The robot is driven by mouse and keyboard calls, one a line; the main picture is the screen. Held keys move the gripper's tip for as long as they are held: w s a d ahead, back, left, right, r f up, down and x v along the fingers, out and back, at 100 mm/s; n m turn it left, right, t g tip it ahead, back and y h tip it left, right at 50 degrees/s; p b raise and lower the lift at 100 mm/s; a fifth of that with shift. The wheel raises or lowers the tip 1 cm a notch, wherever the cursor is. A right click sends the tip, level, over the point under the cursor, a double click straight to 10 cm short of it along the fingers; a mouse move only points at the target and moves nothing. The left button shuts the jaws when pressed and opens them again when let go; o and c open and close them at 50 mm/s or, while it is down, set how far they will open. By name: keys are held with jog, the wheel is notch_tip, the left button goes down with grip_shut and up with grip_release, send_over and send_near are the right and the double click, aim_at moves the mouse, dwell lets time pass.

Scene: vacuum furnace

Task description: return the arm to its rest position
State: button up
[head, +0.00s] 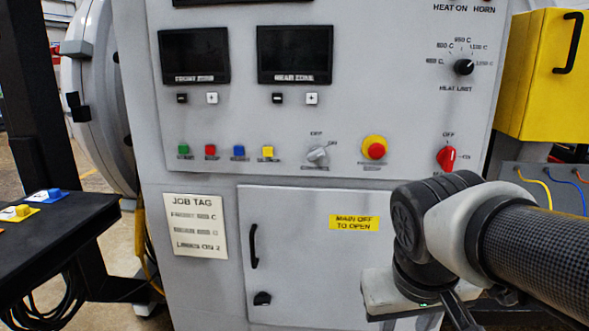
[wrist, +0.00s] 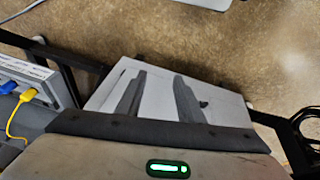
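My arm enters the head view from the right edge, in front of the lower right of the grey furnace control cabinet (head: 290,170). It bends down at a dark wrist joint. My gripper (wrist: 158,76) shows in the wrist view with its two dark fingers apart and nothing between them. It points down, above a pale grey surface with the brown floor beyond. In the head view only part of the hand shows at the bottom edge, and I cannot make out both fingertips there.
The cabinet has a closed door (head: 300,255), coloured buttons, a red main switch (head: 446,157) and a heat limit knob (head: 463,67). A yellow box (head: 540,75) is at the right. A black table (head: 55,235) with small coloured blocks stands at the left. Cables (wrist: 15,120) show at the wrist view's left.

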notch_tip(320, 180, up, 24)
jog(key=s+a+t+y+p, duration=0.1)
jog(key=s+a+p, duration=0.1)
jog(key=p, duration=2.1)
jog(key=shift+s+r+t+y, duration=0.25)
jog(key=shift+s+t+y, duration=0.05)
jog(key=shift+s+t, duration=0.15)
